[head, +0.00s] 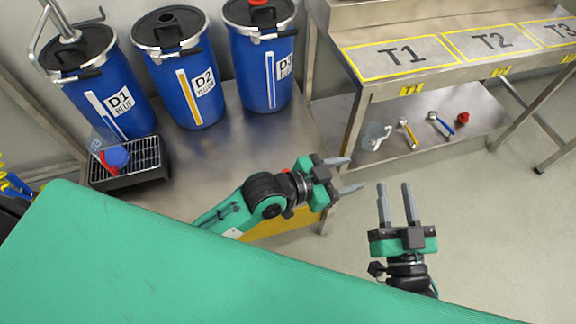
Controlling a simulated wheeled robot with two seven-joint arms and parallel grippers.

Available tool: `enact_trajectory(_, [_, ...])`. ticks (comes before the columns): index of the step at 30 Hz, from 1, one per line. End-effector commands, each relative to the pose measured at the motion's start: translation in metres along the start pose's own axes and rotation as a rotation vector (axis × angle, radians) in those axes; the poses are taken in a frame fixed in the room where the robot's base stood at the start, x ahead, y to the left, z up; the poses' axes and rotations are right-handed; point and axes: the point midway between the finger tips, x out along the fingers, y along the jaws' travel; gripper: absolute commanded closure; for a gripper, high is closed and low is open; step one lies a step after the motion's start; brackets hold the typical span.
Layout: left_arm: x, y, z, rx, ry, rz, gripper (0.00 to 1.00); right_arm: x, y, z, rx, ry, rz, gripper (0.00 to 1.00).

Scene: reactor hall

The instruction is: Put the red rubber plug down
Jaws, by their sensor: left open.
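A small red piece (463,117) lies on the lower shelf of the steel bench at the right, and it may be the red rubber plug. Another red piece (260,3) sits on the lid of the blue drum D3 (262,65), cut by the top edge of the view. I cannot tell for sure which one is the plug. My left gripper (350,175) is open and empty, its fingers pointing right, in front of the drum table's right end. My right gripper (395,188) is open and empty over the floor, its fingers pointing away from me.
Drums D1 (100,90) and D2 (183,75) stand on the steel table (235,145). A black grated tray (128,182) holds a blue and red item. The bench top has marked areas T1 (400,56), T2 and T3. Tools and a clear cup (376,137) lie on its lower shelf.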

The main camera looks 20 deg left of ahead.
Motion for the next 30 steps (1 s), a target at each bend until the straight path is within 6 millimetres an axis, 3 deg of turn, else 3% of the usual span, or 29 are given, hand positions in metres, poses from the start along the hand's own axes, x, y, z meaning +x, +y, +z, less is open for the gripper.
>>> enact_trajectory(7, [-0.060,-0.014,-0.021,-0.185,0.262,-0.282,0.49,0.000,0.000,0.000,0.000,0.001,0.000,0.64])
enact_trajectory(15, [-0.124,-0.027,-0.028,-0.232,0.426,-0.489,0.49,0.000,0.000,0.000,0.000,0.001,0.000,0.64])
enact_trajectory(20, [-0.137,-0.028,-0.030,-0.229,0.455,-0.522,0.49,0.000,0.000,0.000,0.000,0.001,0.000,0.64])
enact_trajectory(30, [-0.137,-0.028,-0.031,-0.229,0.456,-0.522,0.49,0.000,0.000,0.000,0.000,0.001,0.000,0.64])
